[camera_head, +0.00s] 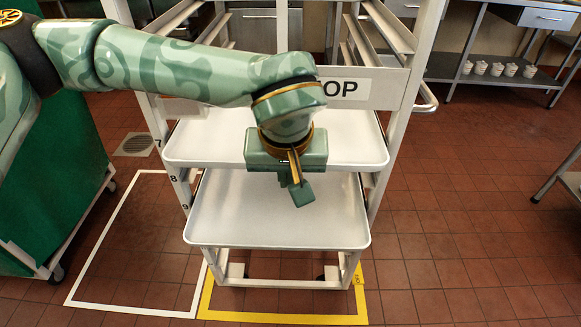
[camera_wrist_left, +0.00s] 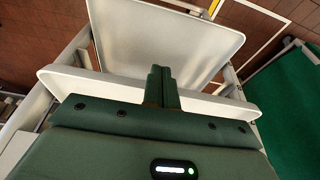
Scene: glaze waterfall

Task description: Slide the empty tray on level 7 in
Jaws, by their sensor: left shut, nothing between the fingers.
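The upper white tray (camera_head: 215,142) sits in the white rack beside the label 7. Its visible surface is empty, and its front part sticks out of the rack. My left gripper (camera_head: 298,182) is shut and empty, with its fingers pointing down at the tray's front edge. In the left wrist view the shut fingers (camera_wrist_left: 161,85) overlap the rim of the upper tray (camera_wrist_left: 75,82). I cannot tell whether they touch it. The gripper body hides part of the tray. My right gripper is not in view.
A lower empty tray (camera_head: 275,222) sticks out further, near label 9; it also shows in the left wrist view (camera_wrist_left: 165,35). A partly hidden sign (camera_head: 375,88) crosses the rack. A green cart (camera_head: 75,180) stands left. Yellow floor lines (camera_head: 285,318) surround the rack's base.

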